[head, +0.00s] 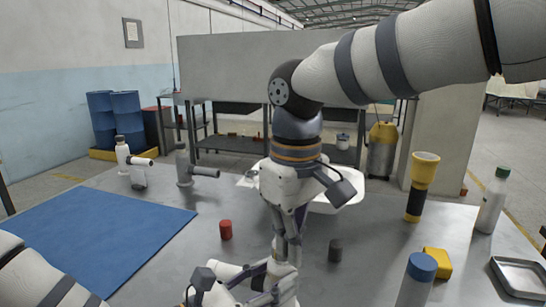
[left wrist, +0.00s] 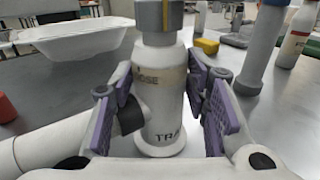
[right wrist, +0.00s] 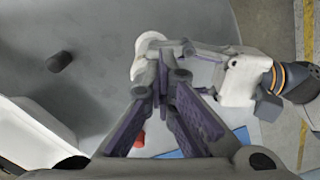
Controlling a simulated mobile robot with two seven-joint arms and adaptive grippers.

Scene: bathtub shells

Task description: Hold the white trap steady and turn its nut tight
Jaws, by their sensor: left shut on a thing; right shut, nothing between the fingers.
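The white trap (left wrist: 165,100) stands upright in the left wrist view, with "TRA" lettering at its foot and a side pipe (left wrist: 50,142) running left. Its grey nut (left wrist: 158,16), with a yellow stripe, sits on top, cut by the frame edge. My left gripper (left wrist: 167,108) is shut on the trap body, with purple pads on both sides; it also shows low in the head view (head: 250,285). My right gripper (head: 287,250) points down above the left one. Its fingers are together and empty in the right wrist view (right wrist: 170,62). Whether they touch the nut is unclear.
A white basin (head: 345,192) stands behind the right gripper. A red cylinder (head: 225,230) and a dark cylinder (head: 335,250) flank it. A blue mat (head: 100,235) lies left. A yellow flashlight (head: 420,175), bottles and a metal tray (head: 520,278) stand right.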

